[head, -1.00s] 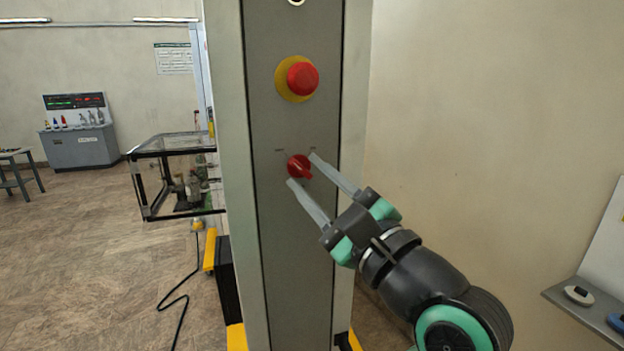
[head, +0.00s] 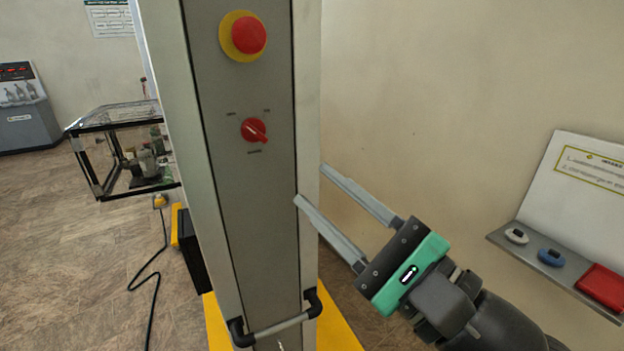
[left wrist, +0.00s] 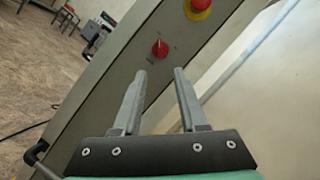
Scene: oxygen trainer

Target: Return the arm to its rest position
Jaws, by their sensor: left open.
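My left gripper (head: 310,183) is open and empty, with its two long grey fingers apart. In the head view it is to the right of and below the red rotary knob (head: 255,130) on the grey panel of the cabinet (head: 240,200). The fingers do not touch the knob. In the left wrist view the knob (left wrist: 160,48) shows beyond the fingertips (left wrist: 160,71), with a gap. My right gripper is in neither view.
A red emergency button (head: 243,36) on a yellow ring sits above the knob. A handle bar (head: 283,325) crosses the lower panel. A glass-sided case (head: 110,150) stands at left. A shelf (head: 560,272) with small objects is at right. Bare wall lies between.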

